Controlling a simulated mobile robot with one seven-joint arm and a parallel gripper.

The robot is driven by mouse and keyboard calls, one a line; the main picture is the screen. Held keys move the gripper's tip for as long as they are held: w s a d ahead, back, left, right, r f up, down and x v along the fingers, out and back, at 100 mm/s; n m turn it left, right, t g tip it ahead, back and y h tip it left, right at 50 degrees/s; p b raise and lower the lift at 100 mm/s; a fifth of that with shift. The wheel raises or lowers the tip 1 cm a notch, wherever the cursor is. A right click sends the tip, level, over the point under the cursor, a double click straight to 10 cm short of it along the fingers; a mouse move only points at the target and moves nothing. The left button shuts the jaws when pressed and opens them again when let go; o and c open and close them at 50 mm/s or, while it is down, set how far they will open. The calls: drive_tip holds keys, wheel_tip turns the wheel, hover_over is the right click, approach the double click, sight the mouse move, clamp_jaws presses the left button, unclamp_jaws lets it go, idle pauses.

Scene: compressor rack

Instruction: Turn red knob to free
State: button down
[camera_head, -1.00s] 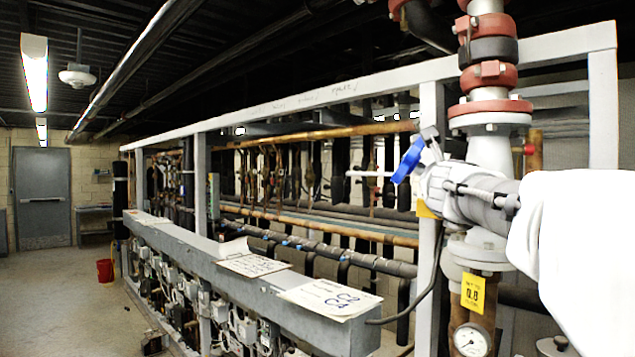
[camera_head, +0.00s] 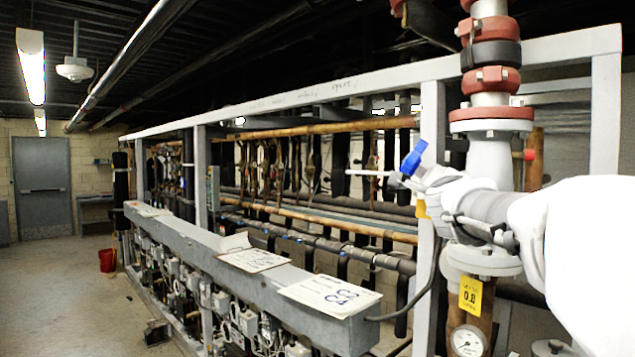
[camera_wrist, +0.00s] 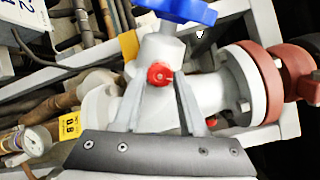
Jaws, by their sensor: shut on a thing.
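The red knob (camera_wrist: 160,74) is a small round knob on the front of a white valve body (camera_wrist: 165,105), seen in the wrist view. My gripper (camera_wrist: 161,80) has one grey finger on each side of the knob and is shut on it. A blue handle (camera_wrist: 182,10) sits just above the knob; it also shows in the head view (camera_head: 413,157), at the top of the valve. In the head view my arm reaches in from the right to this valve, and the knob is hidden there. I cannot read the knob's setting.
A vertical pipe with red flanges (camera_head: 491,112) stands close behind my wrist. A yellow tag (camera_head: 470,295) and a pressure gauge (camera_head: 467,341) hang below. The rack frame (camera_head: 431,110) runs off to the left. The floor (camera_head: 60,285) at left is mostly clear.

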drive_tip(key=n+p, duration=0.2)
drive_tip(key=n, duration=0.3)
drive_tip(key=shift+r, duration=0.1)
drive_tip(key=shift+n, duration=0.3)
idle(0.4)
drive_tip(key=shift+c, duration=2.2)
unclamp_jaws()
